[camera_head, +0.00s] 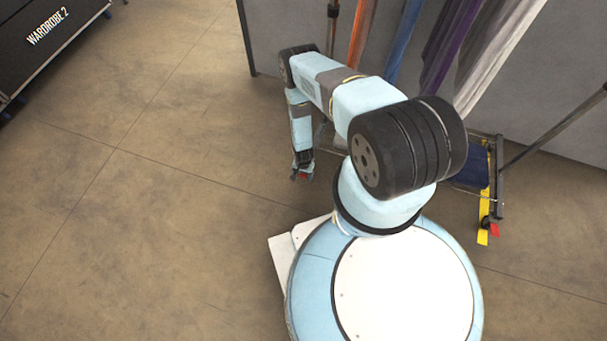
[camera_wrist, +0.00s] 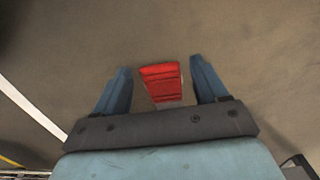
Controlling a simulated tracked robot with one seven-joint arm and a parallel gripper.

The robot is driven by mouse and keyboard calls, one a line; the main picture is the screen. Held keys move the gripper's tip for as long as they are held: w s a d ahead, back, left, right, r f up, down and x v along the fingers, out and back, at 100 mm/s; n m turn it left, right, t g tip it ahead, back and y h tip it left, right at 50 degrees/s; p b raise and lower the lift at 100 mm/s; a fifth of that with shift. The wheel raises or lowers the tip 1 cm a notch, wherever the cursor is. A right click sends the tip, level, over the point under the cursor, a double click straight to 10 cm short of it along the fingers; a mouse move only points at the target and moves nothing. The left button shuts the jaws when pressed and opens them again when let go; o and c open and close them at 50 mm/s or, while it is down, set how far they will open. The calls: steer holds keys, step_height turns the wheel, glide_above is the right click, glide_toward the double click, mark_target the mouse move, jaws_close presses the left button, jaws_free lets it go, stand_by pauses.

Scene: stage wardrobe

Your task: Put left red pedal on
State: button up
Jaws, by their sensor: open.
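A red pedal (camera_wrist: 163,83) shows between the two blue fingers of my gripper (camera_wrist: 161,88) in the wrist view. The fingers stand open, with a gap on each side of the pedal. In the head view my arm reaches down at the left of the clothes rack, and my gripper (camera_head: 302,176) is low near the floor. The red pedal (camera_head: 303,175) shows there only as a small red patch at the fingertips. Another red pedal (camera_head: 494,230) shows at the right, at the rack's lower right corner beside a yellow strip.
A rack with hanging garments (camera_head: 455,50) stands at the back against a grey panel. A blue cloth (camera_head: 470,168) lies low at its right. A black case labelled WARDROBE 2 (camera_head: 50,38) stands at the far left. The floor at the left is clear.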

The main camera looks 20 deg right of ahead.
steer(key=c, duration=1.1)
steer(key=shift+o, duration=0.2)
steer(key=shift+s, duration=0.1)
steer(key=shift+s+a+f+t+h, duration=0.15)
steer(key=shift+t+h, duration=0.3)
steer(key=shift+t, duration=0.1)
steer(key=shift+s+a+f+t+h, duration=0.1)
steer(key=shift+s+f+t+h, duration=0.05)
steer(key=shift+t+h, duration=0.35)
steer(key=shift+s+a+f+t+h, duration=0.1)
steer(key=shift+f+t+h, duration=0.1)
steer(key=shift+t+h, duration=0.35)
steer(key=shift+s+a+f+t+h, duration=0.1)
steer(key=shift+f+t+h, duration=0.15)
steer(key=shift+t, duration=0.45)
steer(key=o, duration=1.1)
steer(key=shift+c, duration=0.2)
